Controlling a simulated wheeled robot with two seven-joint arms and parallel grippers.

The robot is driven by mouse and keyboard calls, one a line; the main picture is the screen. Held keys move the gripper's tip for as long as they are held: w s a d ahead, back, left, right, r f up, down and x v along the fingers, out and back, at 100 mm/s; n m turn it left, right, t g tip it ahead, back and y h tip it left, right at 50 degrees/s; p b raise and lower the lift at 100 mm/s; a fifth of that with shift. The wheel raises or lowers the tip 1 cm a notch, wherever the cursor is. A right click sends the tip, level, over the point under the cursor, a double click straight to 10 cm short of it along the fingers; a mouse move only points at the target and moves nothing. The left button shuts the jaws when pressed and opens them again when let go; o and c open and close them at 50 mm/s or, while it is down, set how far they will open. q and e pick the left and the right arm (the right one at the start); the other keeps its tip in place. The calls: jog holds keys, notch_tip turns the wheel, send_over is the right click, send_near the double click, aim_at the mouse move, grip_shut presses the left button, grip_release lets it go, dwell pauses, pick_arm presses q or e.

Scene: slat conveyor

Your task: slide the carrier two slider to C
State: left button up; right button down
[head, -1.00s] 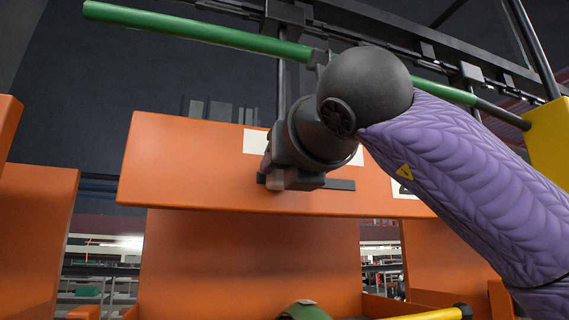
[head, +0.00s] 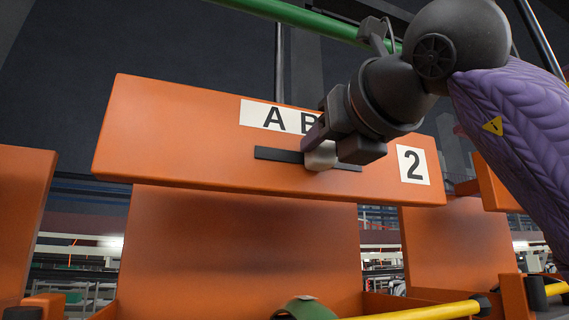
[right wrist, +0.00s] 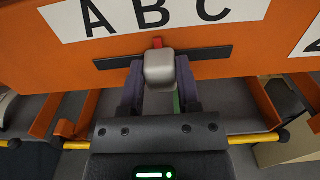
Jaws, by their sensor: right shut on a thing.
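The carrier two front plate (head: 180,130) is orange, with a "2" label (head: 413,165) at its right end. Its white label strip (right wrist: 125,17) reads A, B, C in the right wrist view. Below the strip is a dark horizontal slot (head: 278,154). The slider is a light grey knob (head: 320,157) with a red pointer (right wrist: 158,43), which stands under B. My right gripper (head: 330,148) is shut on the knob, with its fingers on either side in the right wrist view (right wrist: 160,85). In the head view it hides part of the strip, including C. My left gripper is not in view.
A green rail (head: 290,20) runs above the plate, and a thin rod (head: 279,60) rises behind it. Other orange carrier panels (head: 20,220) stand at the left and right. A yellow bar (head: 420,311) and a green rounded object (head: 305,308) are below.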

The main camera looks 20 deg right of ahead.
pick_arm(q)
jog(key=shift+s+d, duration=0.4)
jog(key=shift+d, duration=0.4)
pick_arm(e)
jog(key=d, duration=0.5)
jog(key=shift+r, duration=0.1)
jog(key=c, duration=0.5)
grip_release()
jog(key=shift+d, duration=0.1)
jog(key=shift+c, duration=0.2)
jog(key=shift+o, duration=1.3)
jog(key=shift+s+d, duration=0.15)
jog(key=shift+d, duration=0.1)
pick_arm(q)
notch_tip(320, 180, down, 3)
jog(key=b, duration=0.3)
pick_arm(e)
jog(key=s, duration=0.9)
jog(key=shift+s, duration=0.35)
